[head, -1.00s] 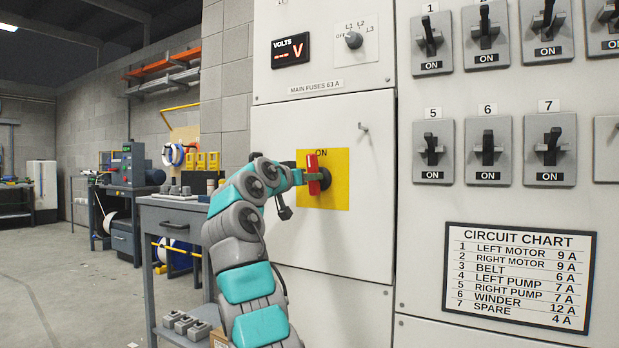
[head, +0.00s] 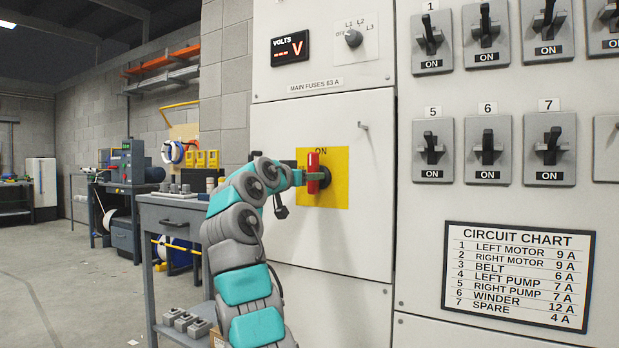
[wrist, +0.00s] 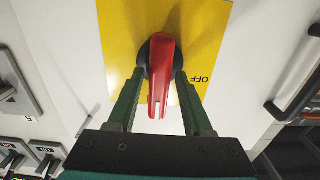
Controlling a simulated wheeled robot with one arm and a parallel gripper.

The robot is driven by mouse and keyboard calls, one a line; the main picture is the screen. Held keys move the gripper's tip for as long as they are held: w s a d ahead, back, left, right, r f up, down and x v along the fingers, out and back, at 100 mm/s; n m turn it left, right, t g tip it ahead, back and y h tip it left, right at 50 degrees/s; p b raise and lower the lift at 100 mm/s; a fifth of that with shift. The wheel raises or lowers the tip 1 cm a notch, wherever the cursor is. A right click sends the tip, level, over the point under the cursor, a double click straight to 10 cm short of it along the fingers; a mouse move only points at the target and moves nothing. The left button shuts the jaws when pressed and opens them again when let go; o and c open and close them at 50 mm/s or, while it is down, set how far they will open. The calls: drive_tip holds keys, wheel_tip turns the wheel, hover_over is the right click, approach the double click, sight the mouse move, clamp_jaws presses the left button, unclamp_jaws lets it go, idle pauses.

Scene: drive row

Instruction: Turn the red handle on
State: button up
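The red handle (head: 313,160) is on a yellow plate (head: 338,160) on the pale cabinet door. It stands upright, its upper end toward the ON label (head: 321,151). My gripper (head: 314,178) reaches it from the left, with its fingers across the handle. In the wrist view the red handle (wrist: 161,75) lies between the two green fingers of my gripper (wrist: 161,75), near its dark hub. The fingers look closed on its sides, though contact is hard to see. An OFF label (wrist: 201,79) shows upside down on the yellow plate there.
Several grey switches (head: 487,147) are on the panel to the right, above a circuit chart (head: 518,273). A small door knob (head: 363,126) sticks out above right of the plate. A grey workbench (head: 175,215) stands left of my arm.

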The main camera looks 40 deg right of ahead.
drive_tip(key=shift+o, duration=0.7)
drive_tip(key=b+v, duration=0.1)
drive_tip(key=v, duration=0.7)
drive_tip(key=shift+w, duration=0.1)
